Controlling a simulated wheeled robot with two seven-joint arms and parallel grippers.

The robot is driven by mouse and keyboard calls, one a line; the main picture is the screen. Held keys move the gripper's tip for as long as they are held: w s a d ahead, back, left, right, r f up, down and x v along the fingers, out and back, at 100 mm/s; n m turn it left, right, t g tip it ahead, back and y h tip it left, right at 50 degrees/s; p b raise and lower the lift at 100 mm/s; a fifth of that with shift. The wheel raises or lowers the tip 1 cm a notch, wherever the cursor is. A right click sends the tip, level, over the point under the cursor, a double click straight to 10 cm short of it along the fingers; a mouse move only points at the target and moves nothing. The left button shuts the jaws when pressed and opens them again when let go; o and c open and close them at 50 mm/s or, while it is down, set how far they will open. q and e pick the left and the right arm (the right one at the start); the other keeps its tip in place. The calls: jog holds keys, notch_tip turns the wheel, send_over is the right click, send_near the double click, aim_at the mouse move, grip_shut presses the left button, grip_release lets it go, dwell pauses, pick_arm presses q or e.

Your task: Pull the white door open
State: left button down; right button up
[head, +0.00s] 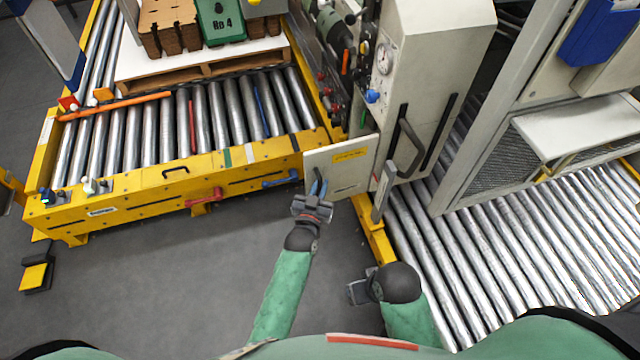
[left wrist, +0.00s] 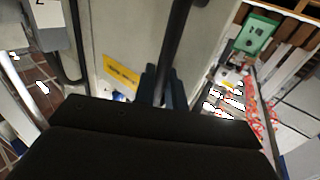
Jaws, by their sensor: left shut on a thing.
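The white door (head: 352,160) is a small panel with a yellow label, left of the tall pale cabinet in the head view. Its pale face and yellow label also show in the left wrist view (left wrist: 122,72). My left gripper (head: 318,188) is at the door's left part, its blue fingers shut on a dark bar handle. In the left wrist view the dark handle (left wrist: 177,45) runs down between the fingers (left wrist: 163,88). I cannot tell how far the door stands open. My right gripper (head: 360,291) is low in the head view, away from the door; its jaw opening is unclear.
A yellow-framed roller conveyor (head: 150,190) with a pallet stands to the left. The cabinet (head: 430,70) has a dark grab handle (head: 409,148) right of the door. More rollers (head: 520,250) lie at the right.

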pick_arm(q)
jog(key=shift+d+r, duration=0.15)
jog(key=shift+d, duration=0.05)
pick_arm(e)
jog(key=shift+a, duration=0.1)
